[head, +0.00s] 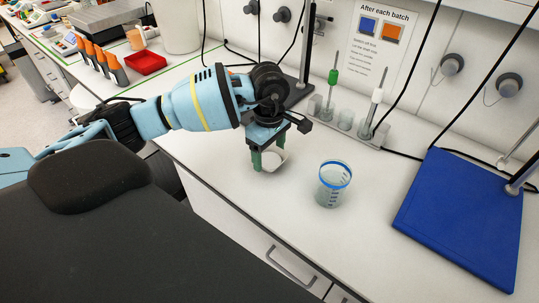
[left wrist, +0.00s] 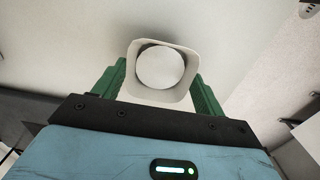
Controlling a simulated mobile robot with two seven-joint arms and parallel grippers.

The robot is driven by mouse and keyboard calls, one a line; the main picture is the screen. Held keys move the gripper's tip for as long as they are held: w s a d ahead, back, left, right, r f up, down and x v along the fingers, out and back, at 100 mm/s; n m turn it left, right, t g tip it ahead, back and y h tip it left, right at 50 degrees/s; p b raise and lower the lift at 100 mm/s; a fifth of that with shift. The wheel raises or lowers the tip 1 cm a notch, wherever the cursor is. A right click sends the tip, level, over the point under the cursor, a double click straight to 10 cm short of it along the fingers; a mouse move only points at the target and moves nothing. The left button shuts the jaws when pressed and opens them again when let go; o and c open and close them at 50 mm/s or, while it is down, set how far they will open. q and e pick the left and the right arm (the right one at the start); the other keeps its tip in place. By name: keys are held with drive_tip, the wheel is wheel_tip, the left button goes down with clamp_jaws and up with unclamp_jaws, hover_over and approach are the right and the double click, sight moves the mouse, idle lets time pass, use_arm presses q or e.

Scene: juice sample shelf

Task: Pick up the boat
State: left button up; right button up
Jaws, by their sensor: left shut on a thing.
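The boat is a small white square dish with rounded corners (head: 274,160), on or just above the white bench top; I cannot tell if it touches the bench. In the left wrist view the boat (left wrist: 160,97) sits between the green fingers, its open side and round inner floor facing the camera. My left gripper (head: 268,156) points down and is shut on the boat, one finger on each side. It also shows in the left wrist view (left wrist: 155,90). The near finger hides part of the boat in the head view. My right gripper is not in view.
A clear cup with a blue rim (head: 334,184) stands right of the boat. A blue board (head: 462,215) lies farther right. Behind are a grey rack (head: 345,122) with electrodes and a stand with cables.

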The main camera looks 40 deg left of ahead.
use_arm(q)
drive_tip(key=shift+s+d+r, duration=0.1)
drive_tip(key=shift+s+r, duration=0.1)
drive_tip(key=shift+r, duration=0.35)
drive_tip(key=shift+s+d+r, duration=0.1)
drive_tip(key=shift+s+r, duration=0.1)
drive_tip(key=shift+r, duration=0.35)
drive_tip(key=s+d, duration=0.2)
drive_tip(key=s, duration=0.5)
drive_tip(key=s+d+r, duration=0.1)
drive_tip(key=s+d, duration=0.1)
drive_tip(key=s, duration=0.5)
drive_tip(key=shift+s+d+r+b, duration=0.25)
drive_tip(key=shift+d+b, duration=0.1)
drive_tip(key=shift+b, duration=0.05)
drive_tip(key=shift+w, duration=0.1)
